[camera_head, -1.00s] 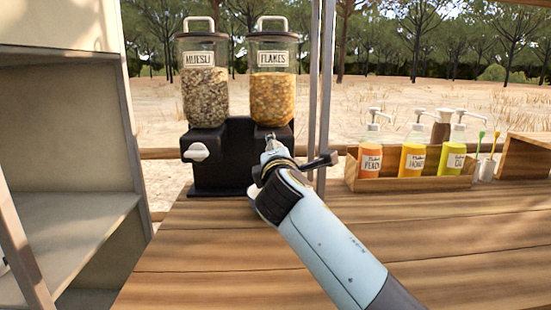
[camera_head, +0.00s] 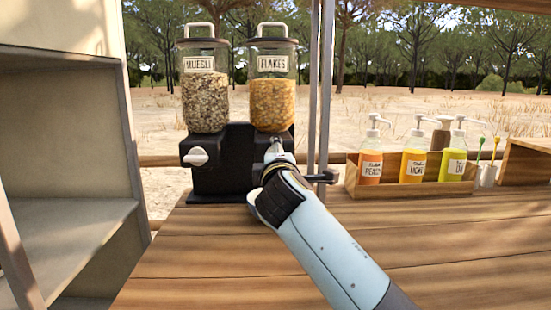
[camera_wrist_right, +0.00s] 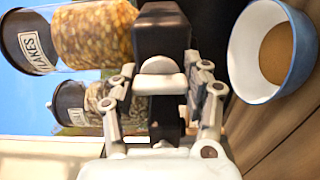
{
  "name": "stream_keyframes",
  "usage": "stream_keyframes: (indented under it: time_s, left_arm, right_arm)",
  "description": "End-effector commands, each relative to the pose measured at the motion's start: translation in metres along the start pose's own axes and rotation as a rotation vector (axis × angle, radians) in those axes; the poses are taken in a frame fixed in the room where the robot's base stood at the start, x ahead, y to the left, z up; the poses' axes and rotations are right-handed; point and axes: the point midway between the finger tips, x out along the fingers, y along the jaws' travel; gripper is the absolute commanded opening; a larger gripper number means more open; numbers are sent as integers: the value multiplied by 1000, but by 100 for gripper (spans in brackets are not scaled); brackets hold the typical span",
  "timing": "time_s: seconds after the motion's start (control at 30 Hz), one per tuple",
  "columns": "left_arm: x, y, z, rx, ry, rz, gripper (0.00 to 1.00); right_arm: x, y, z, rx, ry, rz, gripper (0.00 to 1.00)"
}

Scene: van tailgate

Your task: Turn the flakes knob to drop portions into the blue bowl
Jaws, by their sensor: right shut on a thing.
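The flakes dispenser (camera_head: 272,98), filled with golden flakes, stands on a black base at the counter's back. In the head view my right gripper (camera_head: 276,151) is in front of the base below it, and my arm hides its knob. In the wrist view, turned on its side, my right gripper (camera_wrist_right: 163,88) is shut on the white flakes knob (camera_wrist_right: 160,84), with a finger on each side. The blue bowl (camera_wrist_right: 241,50), white inside, lies to the right of the knob there, with a brownish area inside. The bowl is mostly hidden behind my arm in the head view. My left gripper is out of view.
A muesli dispenser (camera_head: 205,102) with its own white knob (camera_head: 195,156) stands left of the flakes. A wooden box (camera_head: 405,187) of pump bottles is to the right. Thin posts (camera_head: 320,100) rise right of the dispensers. The front counter is clear.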

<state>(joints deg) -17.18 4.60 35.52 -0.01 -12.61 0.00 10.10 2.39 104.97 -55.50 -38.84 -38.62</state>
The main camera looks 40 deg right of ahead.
Motion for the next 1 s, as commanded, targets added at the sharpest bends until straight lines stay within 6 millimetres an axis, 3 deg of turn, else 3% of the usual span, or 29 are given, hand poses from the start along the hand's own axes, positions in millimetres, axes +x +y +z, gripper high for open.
stream_keyframes:
  time_s: [0.07,0.1,0.3,0.63,1.0]
  left_arm:
    - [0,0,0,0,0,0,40]
    - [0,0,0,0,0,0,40]
    - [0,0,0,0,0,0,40]
    - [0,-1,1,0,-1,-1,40]
    - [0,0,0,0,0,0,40]
  right_arm:
    - [0,-3,0,-1,-2,-6,16]
    - [0,-3,0,-2,-2,-6,50]
    - [0,-2,0,-1,-1,-4,73]
    - [-7,-1,0,0,0,-2,73]
    - [-66,-2,0,1,0,-5,73]
